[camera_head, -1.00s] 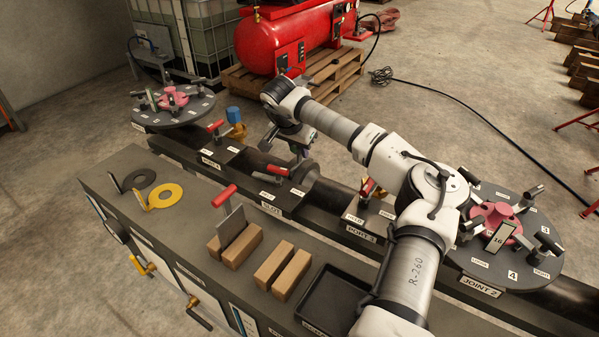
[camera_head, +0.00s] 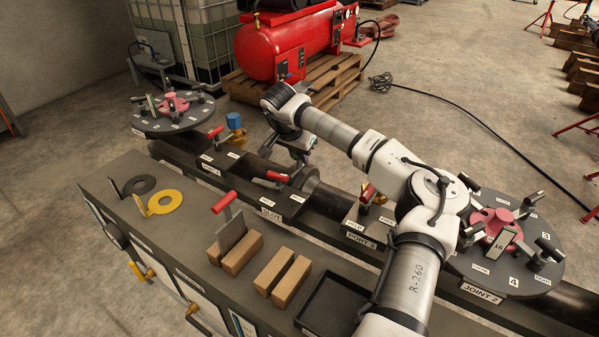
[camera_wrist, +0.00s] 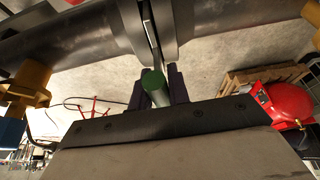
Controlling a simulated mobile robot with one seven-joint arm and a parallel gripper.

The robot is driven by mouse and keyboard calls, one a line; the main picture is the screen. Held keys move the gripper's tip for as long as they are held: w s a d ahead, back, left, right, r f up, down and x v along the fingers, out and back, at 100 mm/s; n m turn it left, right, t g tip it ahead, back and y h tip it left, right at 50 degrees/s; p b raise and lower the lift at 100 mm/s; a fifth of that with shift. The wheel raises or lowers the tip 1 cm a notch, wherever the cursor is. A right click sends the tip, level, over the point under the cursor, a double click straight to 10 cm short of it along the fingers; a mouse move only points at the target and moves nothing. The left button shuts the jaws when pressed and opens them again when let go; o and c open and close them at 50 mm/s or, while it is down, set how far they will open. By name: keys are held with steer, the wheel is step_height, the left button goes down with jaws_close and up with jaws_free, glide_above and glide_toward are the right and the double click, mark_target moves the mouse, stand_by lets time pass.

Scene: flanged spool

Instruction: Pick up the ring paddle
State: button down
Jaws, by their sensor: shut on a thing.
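My gripper (camera_wrist: 158,80) is shut on a green handle (camera_wrist: 155,85), seen nearly end-on in the wrist view between its two dark fingers. A thin flat plate (camera_wrist: 151,38) shows beyond the handle, in the narrow gap between two dark pipe flanges (camera_wrist: 132,25). Whether its far part is ring-shaped is hidden. In the head view, my gripper (camera_head: 299,156) is low beside the pipe, behind the slot label (camera_head: 271,214).
A red-handled plate (camera_head: 232,234) stands between wooden blocks (camera_head: 243,254) on the bench. A black tray (camera_head: 333,308) lies right of them. Round turntables with pink parts stand at the left (camera_head: 150,127) and right (camera_head: 540,275). A red compressor (camera_head: 285,48) stands behind.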

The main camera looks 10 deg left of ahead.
steer(key=shift+r, duration=0.2)
step_height(320, 180, up, 20)
steer(key=b, duration=0.2)
steer(key=shift+f, duration=0.15)
steer(key=shift+s, duration=0.1)
stand_by(0.5)
